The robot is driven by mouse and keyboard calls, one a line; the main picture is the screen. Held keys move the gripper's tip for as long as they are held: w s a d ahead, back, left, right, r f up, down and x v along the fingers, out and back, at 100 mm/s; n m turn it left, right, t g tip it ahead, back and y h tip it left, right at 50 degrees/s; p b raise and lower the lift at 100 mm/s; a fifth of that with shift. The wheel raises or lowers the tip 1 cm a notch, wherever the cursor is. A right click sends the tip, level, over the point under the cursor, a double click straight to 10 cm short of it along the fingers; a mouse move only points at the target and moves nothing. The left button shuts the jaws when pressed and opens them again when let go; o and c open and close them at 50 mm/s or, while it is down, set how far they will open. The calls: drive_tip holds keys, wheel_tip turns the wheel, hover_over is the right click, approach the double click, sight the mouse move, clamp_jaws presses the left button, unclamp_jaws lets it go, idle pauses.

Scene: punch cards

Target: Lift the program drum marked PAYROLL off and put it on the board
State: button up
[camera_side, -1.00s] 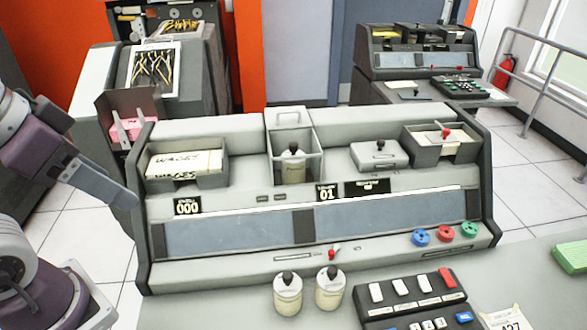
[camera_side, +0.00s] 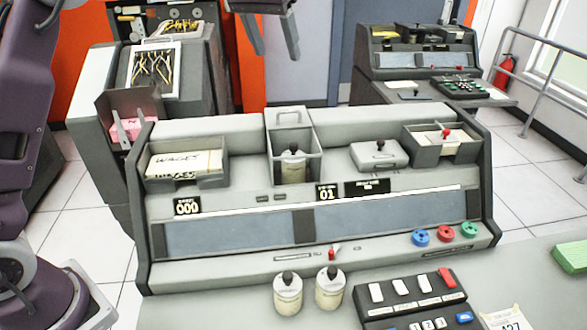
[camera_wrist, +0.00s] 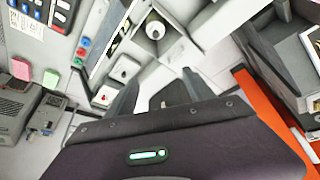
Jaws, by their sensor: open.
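One cream drum with a dark knob (camera_side: 293,168) stands upright in the open bay in the middle of the grey machine. Two similar drums, a left one (camera_side: 287,295) and a right one (camera_side: 330,290), stand on the desk in front. I cannot read PAYROLL on any of them, and no board can be told for certain. My gripper (camera_side: 276,50) is open and empty, high above and behind the machine at the top edge of the side view. Its two fingers (camera_wrist: 165,92) show apart in the wrist view, with no drum between them.
A card tray marked WAGES (camera_side: 186,166) is left of the bay. A lidded grey box (camera_side: 379,156) and another card tray (camera_side: 440,146) are to the right. The raised bay lid (camera_side: 287,122) stands behind the drum. A button panel (camera_side: 415,300) lies on the desk.

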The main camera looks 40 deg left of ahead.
hover_over(296, 154)
drive_tip(key=s, duration=0.2)
wheel_tip(296, 154, down, 4)
drive_tip(key=f, duration=1.9)
drive_tip(key=shift+s+d+f, duration=0.15)
drive_tip(key=shift+s+f, duration=0.05)
drive_tip(key=shift+s, duration=0.1)
drive_tip(key=x, duration=0.7)
drive_tip(key=shift+f, duration=0.2)
clamp_jaws()
